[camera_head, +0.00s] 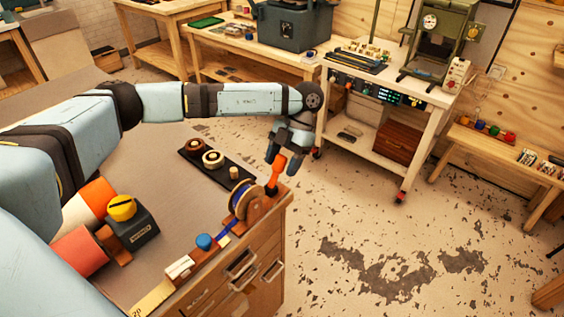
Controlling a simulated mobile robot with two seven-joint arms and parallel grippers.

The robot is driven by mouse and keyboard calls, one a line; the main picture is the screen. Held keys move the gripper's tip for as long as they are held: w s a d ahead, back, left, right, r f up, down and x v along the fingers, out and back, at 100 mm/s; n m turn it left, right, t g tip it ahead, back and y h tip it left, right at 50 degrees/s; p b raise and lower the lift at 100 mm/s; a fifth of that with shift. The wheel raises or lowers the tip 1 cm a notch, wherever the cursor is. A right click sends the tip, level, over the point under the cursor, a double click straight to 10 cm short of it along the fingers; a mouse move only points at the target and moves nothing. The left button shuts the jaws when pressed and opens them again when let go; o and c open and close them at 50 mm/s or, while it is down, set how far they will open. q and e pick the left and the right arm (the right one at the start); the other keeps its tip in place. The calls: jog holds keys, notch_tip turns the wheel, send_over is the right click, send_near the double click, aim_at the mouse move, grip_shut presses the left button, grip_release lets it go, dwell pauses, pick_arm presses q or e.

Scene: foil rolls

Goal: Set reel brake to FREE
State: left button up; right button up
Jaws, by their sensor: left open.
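A foil reel with a blue and wooden rim (245,204) stands at the front right corner of the workbench (165,165). An orange lever (277,174) rises beside the reel, tilted, and looks like the reel brake. No FREE marking is readable. My left gripper (284,156) reaches in from above and is open at the top of the orange lever. I cannot tell whether its fingers touch the lever or straddle it. My right gripper is not in view.
A black tray (190,154) with several round parts lies behind the reel. A black box with a yellow knob (122,208), large orange rolls (78,252) and a blue knob (205,242) are to the left. Floor is open to the right.

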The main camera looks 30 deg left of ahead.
pick_arm(q)
jog(key=v, duration=1.3)
jog(key=shift+w+r, duration=0.15)
